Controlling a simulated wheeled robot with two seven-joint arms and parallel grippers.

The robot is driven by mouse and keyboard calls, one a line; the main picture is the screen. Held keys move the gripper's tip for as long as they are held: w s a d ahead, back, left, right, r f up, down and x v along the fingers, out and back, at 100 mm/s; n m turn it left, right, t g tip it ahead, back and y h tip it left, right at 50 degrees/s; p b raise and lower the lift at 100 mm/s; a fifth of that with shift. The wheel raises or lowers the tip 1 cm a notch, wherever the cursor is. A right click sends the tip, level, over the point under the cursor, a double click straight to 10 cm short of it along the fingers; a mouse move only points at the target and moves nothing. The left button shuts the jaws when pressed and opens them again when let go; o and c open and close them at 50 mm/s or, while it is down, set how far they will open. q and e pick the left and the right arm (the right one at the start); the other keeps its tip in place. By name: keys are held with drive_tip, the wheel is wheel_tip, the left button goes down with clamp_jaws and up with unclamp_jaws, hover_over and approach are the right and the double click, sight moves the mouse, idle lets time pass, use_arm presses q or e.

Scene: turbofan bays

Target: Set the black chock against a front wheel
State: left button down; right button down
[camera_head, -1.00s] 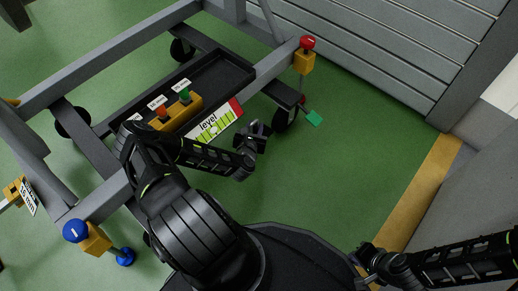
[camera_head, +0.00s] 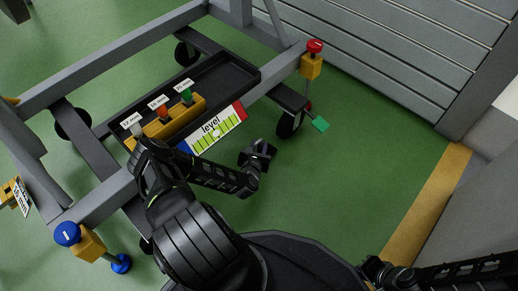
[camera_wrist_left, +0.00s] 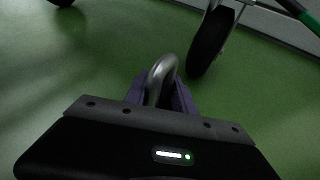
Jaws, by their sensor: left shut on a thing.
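My left gripper (camera_head: 258,158) is low over the green floor, in front of the cart's right-hand near wheel (camera_head: 289,123) and apart from it. It is shut on a curved grey metal loop (camera_wrist_left: 163,78), which shows between its fingers in the left wrist view. A dark block at the fingertips in the head view looks like the black chock, but it blends with the gripper. The same wheel shows upright just beyond the fingers in the left wrist view (camera_wrist_left: 211,40). My right gripper (camera_head: 375,272) is at the bottom; its jaws are too unclear to read.
The grey cart frame (camera_head: 95,208) carries a black tray (camera_head: 225,75) and a level sign (camera_head: 214,130). Floor right of the wheel is clear up to the yellow stripe (camera_head: 428,205).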

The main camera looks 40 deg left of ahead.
use_arm(q)
drive_tip(key=shift+f, duration=0.5)
drive_tip(key=c, duration=1)
unclamp_jaws()
drive_tip(key=shift+s+d+r+p, duration=0.2)
drive_tip(key=shift+s+r+p, duration=0.1)
drive_tip(key=shift+s+p, duration=0.1)
drive_tip(key=p+v, duration=0.4)
drive_tip(key=v, duration=0.7)
drive_tip(key=shift+p, duration=0.3)
